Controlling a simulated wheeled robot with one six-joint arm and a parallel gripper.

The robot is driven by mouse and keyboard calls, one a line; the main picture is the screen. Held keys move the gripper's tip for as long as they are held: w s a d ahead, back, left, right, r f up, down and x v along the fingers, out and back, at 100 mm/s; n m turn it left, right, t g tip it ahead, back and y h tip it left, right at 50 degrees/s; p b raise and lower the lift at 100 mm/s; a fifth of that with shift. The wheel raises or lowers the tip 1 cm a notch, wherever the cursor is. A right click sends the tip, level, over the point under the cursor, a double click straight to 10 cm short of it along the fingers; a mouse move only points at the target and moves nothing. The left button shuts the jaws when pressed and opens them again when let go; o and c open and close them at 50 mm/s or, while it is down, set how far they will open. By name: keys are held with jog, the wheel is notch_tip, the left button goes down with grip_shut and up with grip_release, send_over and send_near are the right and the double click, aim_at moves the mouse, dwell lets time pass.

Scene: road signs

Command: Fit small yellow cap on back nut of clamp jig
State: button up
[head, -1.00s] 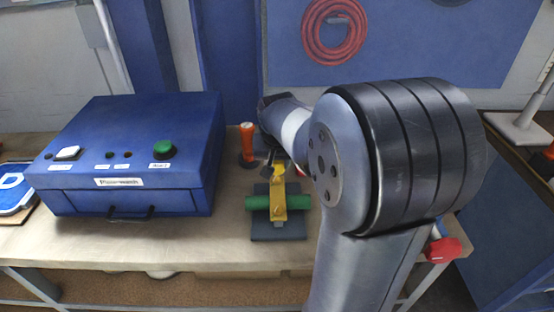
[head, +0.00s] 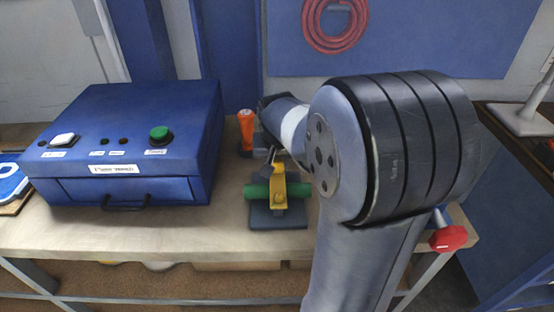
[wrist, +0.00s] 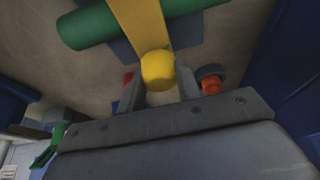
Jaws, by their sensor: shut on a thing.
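The clamp jig has a dark base plate (head: 278,219), a green cylinder (head: 258,192) and a yellow bar (head: 281,185) across it. It stands on the workbench in front of my arm. My gripper (head: 272,160) is at the back end of the yellow bar, partly hidden by my arm. In the wrist view, the small yellow cap (wrist: 157,68) is between the two fingers of my shut gripper (wrist: 159,85). The cap overlaps the end of the yellow bar (wrist: 140,22) there. The back nut is hidden, and I cannot tell whether the cap touches it.
A blue control box (head: 135,150) with a green button stands left of the jig. An orange-handled tool (head: 246,125) stands upright behind the jig. A red knob (head: 448,239) sits at the bench's right edge. The bench (head: 150,232) in front is clear.

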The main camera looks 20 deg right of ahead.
jog(key=shift+f, duration=0.25)
jog(key=o, duration=1)
jog(key=v, duration=1)
jog(key=shift+s+a+r+b, duration=0.1)
jog(key=shift+s+r+b, duration=0.1)
jog(key=shift+r+b, duration=0.15)
jog(key=x, duration=1)
jog(key=shift+w+f, duration=0.2)
jog(key=shift+f, duration=0.1)
jog(key=shift+r+p, duration=0.15)
jog(key=shift+p, duration=0.25)
